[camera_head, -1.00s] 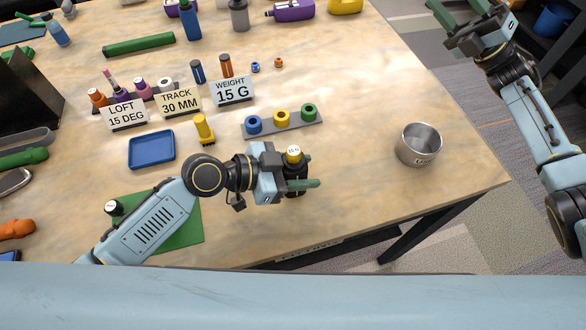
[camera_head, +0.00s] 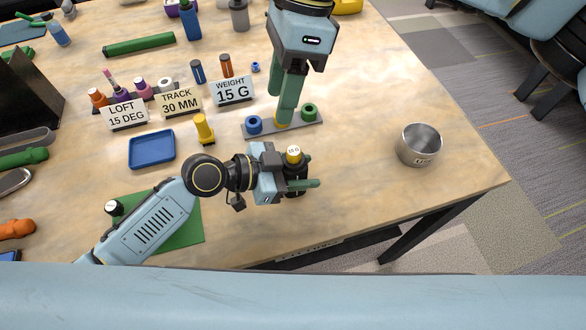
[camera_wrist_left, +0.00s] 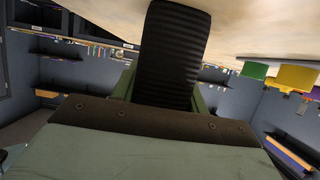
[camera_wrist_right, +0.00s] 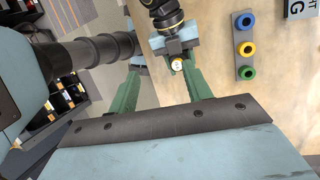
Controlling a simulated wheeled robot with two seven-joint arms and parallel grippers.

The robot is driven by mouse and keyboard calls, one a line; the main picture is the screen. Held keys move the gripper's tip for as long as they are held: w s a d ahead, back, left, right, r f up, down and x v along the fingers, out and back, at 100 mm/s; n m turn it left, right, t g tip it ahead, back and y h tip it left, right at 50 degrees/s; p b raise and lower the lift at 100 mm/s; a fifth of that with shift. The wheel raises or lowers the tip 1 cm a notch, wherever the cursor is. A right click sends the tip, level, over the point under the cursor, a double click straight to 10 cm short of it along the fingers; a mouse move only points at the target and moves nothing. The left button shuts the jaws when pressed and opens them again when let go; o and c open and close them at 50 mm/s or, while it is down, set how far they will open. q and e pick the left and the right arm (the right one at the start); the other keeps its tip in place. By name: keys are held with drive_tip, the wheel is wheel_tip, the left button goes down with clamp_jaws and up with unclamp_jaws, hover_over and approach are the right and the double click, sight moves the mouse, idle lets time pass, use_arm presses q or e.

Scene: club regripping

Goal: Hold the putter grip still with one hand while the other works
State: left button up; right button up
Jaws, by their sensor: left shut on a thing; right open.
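The black putter grip (camera_head: 294,186) stands upright in my left gripper (camera_head: 308,170) near the table's front edge, with a yellow, white-topped cap (camera_head: 293,154) marked 15 G. My left gripper is shut around it, and its black ridged side fills the middle of the left wrist view (camera_wrist_left: 172,55). My right gripper (camera_head: 281,105) is open and empty, high over the table. In the head view its fingers overlap the grey ring rack (camera_head: 268,126). In the right wrist view the rack lies to the right of the fingers, and the capped grip (camera_wrist_right: 177,65) shows near the right fingertip.
The rack bears blue (camera_head: 254,124), yellow (camera_head: 281,124) and green (camera_head: 309,112) rings. A steel cup (camera_head: 418,145) stands to the right. A yellow tool (camera_head: 203,128), blue tray (camera_head: 152,150) and label cards (camera_head: 232,90) lie left. Table around the cup is clear.

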sight(294, 150)
drive_tip(key=f+t+h, duration=0.1)
drive_tip(key=f, duration=0.3)
drive_tip(key=d+f+t, duration=0.1)
drive_tip(key=f, duration=0.3)
drive_tip(key=f+n+h, duration=0.1)
drive_tip(key=f, duration=0.4)
drive_tip(key=shift+w+d+t+h, duration=0.15)
drive_tip(key=shift+d+t+h, duration=0.15)
drive_tip(key=shift+t, duration=0.1)
drive_tip(key=shift+c, duration=0.2)
drive_tip(key=c, duration=1)
drive_tip(key=shift+o, duration=1.4)
drive_tip(key=shift+c, duration=0.8)
drive_tip(key=shift+r, duration=2.4)
